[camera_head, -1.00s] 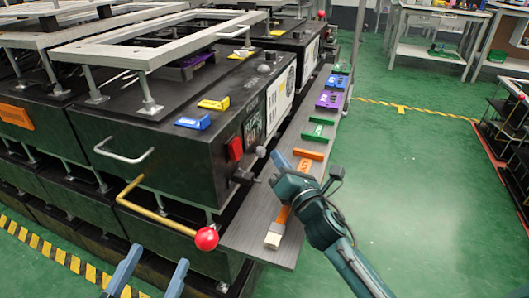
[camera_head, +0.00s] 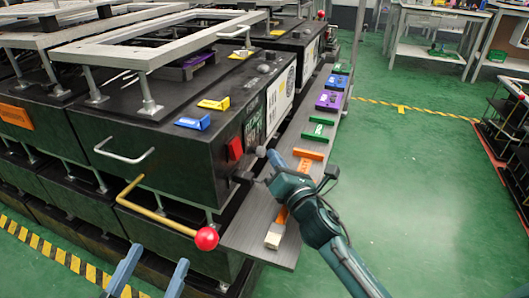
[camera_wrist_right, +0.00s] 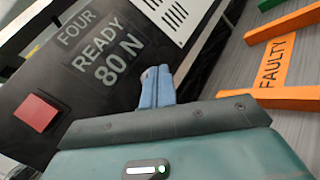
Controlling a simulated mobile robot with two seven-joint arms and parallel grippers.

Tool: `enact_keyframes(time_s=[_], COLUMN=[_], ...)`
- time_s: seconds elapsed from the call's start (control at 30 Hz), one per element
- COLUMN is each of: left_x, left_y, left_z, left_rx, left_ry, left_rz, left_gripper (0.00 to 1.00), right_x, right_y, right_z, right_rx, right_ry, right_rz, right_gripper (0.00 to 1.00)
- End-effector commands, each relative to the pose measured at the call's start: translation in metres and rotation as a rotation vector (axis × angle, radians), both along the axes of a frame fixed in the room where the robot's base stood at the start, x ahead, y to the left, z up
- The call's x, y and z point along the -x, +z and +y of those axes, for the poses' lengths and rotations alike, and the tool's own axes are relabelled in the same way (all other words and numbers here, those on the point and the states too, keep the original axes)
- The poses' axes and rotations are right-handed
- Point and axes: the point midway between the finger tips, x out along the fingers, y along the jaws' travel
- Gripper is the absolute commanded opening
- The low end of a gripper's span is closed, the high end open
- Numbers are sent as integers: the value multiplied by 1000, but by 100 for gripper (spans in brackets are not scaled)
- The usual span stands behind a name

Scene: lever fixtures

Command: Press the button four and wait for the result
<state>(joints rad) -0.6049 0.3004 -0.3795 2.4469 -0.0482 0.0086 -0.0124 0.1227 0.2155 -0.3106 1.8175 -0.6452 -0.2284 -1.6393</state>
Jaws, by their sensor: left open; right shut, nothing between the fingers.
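The button of station four is a red square (camera_head: 235,149) on the side of the black box (camera_head: 180,150). In the right wrist view the red button (camera_wrist_right: 37,112) lies left of my fingers, under a display panel (camera_wrist_right: 95,45) reading "FOUR", "READY" and "80 N". My right gripper (camera_head: 272,156) is shut and empty, just right of the box's side and apart from the button in the picture. Its blue fingertips (camera_wrist_right: 157,75) show together in the wrist view. My left gripper (camera_head: 152,268) is open and empty at the bottom, in front of the box.
A yellow lever with a red ball (camera_head: 206,238) sticks out at the box's lower front corner. A grey shelf (camera_head: 262,240) beside the box carries orange, green and purple pieces; an orange one (camera_wrist_right: 275,65) reads "FAULTY". Green floor (camera_head: 430,200) is clear to the right.

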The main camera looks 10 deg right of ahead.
Motion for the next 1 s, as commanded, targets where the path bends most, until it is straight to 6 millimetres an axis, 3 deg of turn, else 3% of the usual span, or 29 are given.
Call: enact_keyframes(time_s=[1.0], left_x=[0], left_y=[-1], left_z=[0], left_rx=[-1], left_ry=[0], left_rz=[0], left_gripper=[59], right_x=[-5], right_y=[-1], right_z=[7], right_rx=[-1], right_ry=[1], right_rz=[1], right_gripper=[0])
